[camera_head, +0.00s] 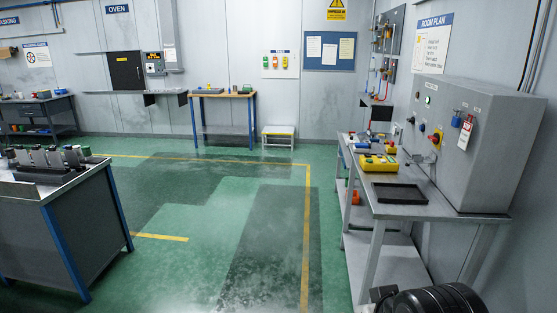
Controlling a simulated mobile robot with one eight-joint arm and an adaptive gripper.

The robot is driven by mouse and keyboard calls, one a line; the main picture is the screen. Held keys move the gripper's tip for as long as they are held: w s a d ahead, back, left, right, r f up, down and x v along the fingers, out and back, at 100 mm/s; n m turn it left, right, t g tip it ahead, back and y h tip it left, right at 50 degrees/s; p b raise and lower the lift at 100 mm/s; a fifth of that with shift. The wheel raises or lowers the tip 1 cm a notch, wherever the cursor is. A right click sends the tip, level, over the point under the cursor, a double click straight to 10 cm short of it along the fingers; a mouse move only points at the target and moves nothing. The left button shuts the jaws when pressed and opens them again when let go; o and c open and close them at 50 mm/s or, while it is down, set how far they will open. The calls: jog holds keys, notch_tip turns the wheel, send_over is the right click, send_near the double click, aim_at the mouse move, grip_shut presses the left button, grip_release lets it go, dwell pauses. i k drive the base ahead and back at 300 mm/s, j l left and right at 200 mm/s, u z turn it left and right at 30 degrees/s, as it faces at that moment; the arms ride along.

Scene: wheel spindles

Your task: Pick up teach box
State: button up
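A yellow box (379,163) with small dark and coloured parts on top lies on the grey bench at the right. It looks like the teach box, but it is too small in view to be sure. It sits just behind a black shallow tray (400,194). My gripper is not in view, so I cannot see its state.
The grey bench (440,207) carries a large grey control cabinet (471,142) at its right side. Smaller coloured items lie behind the yellow box. A workbench with several spindles (77,222) stands at the left. Green floor (266,236) between the benches is clear.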

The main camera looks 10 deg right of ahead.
aim_at(391, 165)
jog(key=i+z, duration=0.1)
jog(key=i, duration=0.45)
jog(key=i+j+z, duration=0.15)
jog(key=i, duration=0.45)
jog(key=i+j+z, duration=0.1)
jog(key=i, duration=0.45)
jog(key=i+j+z, duration=0.1)
jog(key=i+j, duration=0.15)
jog(key=i, duration=0.3)
jog(key=i+j+z, duration=0.15)
jog(key=i+z, duration=0.2)
jog(key=i+j+z, duration=0.2)
jog(key=z, duration=0.2)
jog(key=i+j+z, duration=0.5)
jog(key=j+z, duration=0.2)
jog(key=i+j+z, duration=0.15)
jog(key=j+z, duration=1)
jog(key=j, duration=0.2)
jog(key=j+z, duration=0.2)
jog(key=j, duration=0.45)
jog(key=k+j+z, duration=0.1)
jog(key=j+z, duration=0.15)
jog(key=j, duration=0.35)
